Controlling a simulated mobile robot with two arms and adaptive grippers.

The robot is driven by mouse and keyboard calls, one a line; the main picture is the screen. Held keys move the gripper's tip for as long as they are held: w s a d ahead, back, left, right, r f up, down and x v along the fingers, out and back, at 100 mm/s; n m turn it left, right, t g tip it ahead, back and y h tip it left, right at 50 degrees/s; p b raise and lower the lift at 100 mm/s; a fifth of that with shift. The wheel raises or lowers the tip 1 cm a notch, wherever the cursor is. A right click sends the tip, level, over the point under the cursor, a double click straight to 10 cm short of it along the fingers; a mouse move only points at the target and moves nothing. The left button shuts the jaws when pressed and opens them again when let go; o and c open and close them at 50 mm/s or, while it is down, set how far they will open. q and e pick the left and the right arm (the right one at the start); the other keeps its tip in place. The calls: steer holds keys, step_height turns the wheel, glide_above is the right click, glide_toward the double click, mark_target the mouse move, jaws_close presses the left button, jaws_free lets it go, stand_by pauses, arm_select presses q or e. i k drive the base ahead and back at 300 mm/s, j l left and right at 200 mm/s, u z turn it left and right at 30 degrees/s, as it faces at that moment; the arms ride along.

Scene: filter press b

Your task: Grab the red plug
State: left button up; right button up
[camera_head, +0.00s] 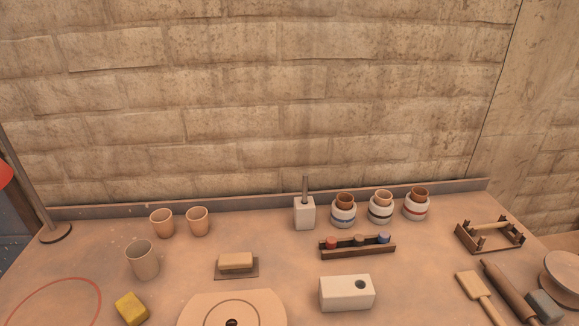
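A small red plug (331,243) sits at the left end of a dark wooden rack (358,252) in the right middle of the table. A brown plug (359,240) and a blue plug (384,238) sit in the same rack to its right. Neither of my grippers is in the head view, so their state does not show.
Three banded jars (380,212) and a white block with a rod (304,214) stand behind the rack. A white block with a hole (347,293) lies in front. Cups (142,260) stand left; a wooden frame (490,236) and a roller (508,292) lie right.

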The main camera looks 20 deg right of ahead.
mark_target(331, 241)
steer(key=z, duration=1.3)
